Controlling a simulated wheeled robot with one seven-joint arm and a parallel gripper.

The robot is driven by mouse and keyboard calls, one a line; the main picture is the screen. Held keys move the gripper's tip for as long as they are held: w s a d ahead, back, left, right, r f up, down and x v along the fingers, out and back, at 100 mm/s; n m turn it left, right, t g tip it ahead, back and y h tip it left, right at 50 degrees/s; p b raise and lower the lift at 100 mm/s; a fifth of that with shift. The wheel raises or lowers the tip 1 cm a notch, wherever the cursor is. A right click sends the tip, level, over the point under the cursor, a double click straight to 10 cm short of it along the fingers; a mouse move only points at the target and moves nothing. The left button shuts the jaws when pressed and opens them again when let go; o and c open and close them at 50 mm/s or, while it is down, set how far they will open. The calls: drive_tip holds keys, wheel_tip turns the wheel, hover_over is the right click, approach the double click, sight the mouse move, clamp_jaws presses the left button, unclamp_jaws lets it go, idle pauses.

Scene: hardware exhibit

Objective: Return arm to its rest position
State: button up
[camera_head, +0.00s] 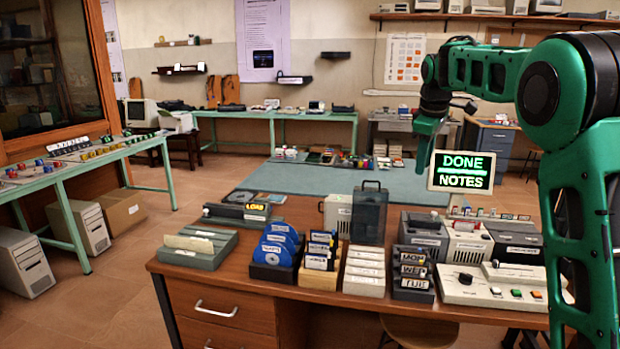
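My arm is green and black and rises along the right side of the head view, bends at a large round joint at the upper right and reaches left. My gripper (424,160) hangs at the arm's far end, pointing down, above the back part of the desk and left of the lit sign. Its fingers are small and seen from the side, so I cannot tell whether they are open or shut. I see no object hanging below it.
A wooden desk (240,317) holds grey trays, blue discs (277,248), card boxes, a dark translucent case (369,215) and a control box with buttons (490,290). A sign reading "DONE NOTES" (461,171) stands behind. Green-legged tables (68,180) stand left and at the back.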

drive_tip(key=s+d+f+m+g, duration=0.1)
drive_tip(key=s+d+m, duration=0.2)
drive_tip(key=s, duration=0.4)
drive_tip(key=s+d+f+m, duration=0.2)
drive_tip(key=s+d, duration=0.2)
drive_tip(key=s, duration=0.3)
drive_tip(key=s+f+m, duration=0.3)
drive_tip(key=s+f, duration=0.2)
drive_tip(key=s, duration=0.7)
drive_tip(key=s+f+m+g, duration=0.1)
drive_tip(key=s+f+m, duration=0.3)
drive_tip(key=s, duration=0.8)
drive_tip(key=s+f+m+g+y, duration=0.1)
drive_tip(key=s+f+m, duration=0.3)
drive_tip(key=s, duration=0.9)
wheel_tip(320, 180, down, 3)
drive_tip(key=shift+r, duration=0.1)
drive_tip(key=shift+w+f+g, duration=0.25)
drive_tip(key=shift+w+g, duration=0.05)
drive_tip(key=shift+w, duration=0.3)
